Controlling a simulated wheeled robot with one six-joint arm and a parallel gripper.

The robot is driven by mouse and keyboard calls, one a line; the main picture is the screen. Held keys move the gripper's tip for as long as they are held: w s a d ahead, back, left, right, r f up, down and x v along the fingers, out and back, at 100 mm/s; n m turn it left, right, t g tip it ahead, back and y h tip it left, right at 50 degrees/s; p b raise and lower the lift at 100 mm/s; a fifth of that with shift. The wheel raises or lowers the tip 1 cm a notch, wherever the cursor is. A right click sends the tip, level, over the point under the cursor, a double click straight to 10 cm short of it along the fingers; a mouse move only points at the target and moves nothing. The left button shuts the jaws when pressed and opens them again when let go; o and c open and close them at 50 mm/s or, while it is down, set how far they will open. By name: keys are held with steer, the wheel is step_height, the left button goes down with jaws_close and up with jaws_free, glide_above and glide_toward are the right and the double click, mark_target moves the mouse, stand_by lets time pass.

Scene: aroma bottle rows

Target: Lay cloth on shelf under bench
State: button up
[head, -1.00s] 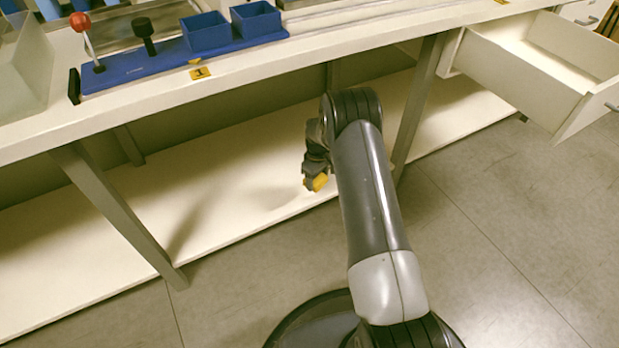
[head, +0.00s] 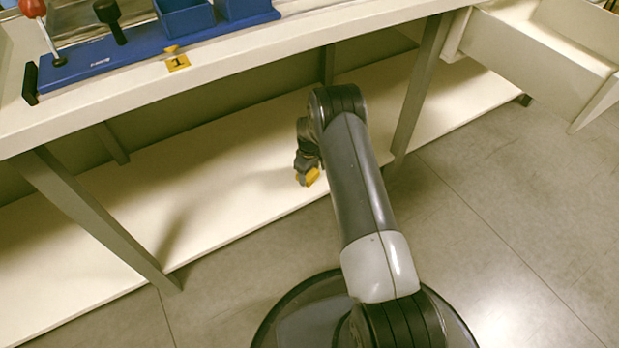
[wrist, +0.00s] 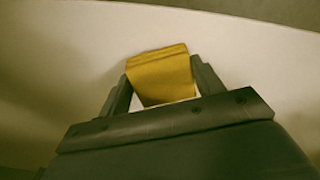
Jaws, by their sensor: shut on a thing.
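A yellow folded cloth (head: 309,177) is held in my gripper (head: 303,174). In the wrist view the cloth (wrist: 162,75) sits between the two dark fingers of my gripper (wrist: 163,84), which is shut on it. The cream shelf under the bench (head: 215,190) runs below the bench top (head: 250,62). I cannot tell whether the cloth touches the shelf. The arm hides part of the shelf.
Grey bench legs stand at left (head: 95,215) and right (head: 414,95) of my gripper. An open drawer (head: 545,60) juts out at the upper right. A blue rack (head: 120,55) stands on the bench top. The shelf is clear between the legs.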

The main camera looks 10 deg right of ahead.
steer(key=shift+f, duration=0.85)
steer(key=shift+f, duration=0.1)
steer(key=o, duration=0.9)
step_height(320, 180, up, 12)
steer(key=p, duration=0.5)
